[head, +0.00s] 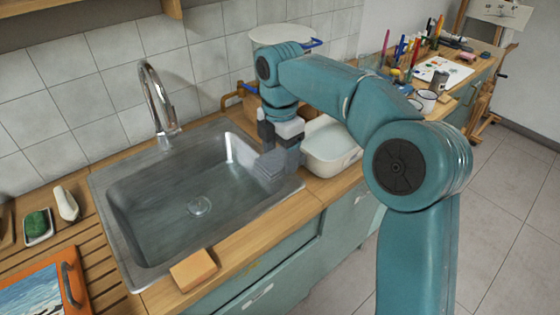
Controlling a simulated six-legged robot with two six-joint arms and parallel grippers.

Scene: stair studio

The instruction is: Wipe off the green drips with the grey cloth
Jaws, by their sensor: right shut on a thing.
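My right gripper (280,146) reaches down at the right end of the steel sink (180,205). It is shut on a grey folded piece that looks like the grey cloth (270,168), at the sink's right inner wall and rim. Whether the cloth touches the steel is hard to tell. No green drips show clearly in the basin. My left gripper is not in view.
A white basin (332,160) stands right of the sink, close to my gripper. A tap (158,100) rises behind the sink. A tan sponge (194,270) lies on the front counter edge. A green scrubber (37,224) sits in a dish at left.

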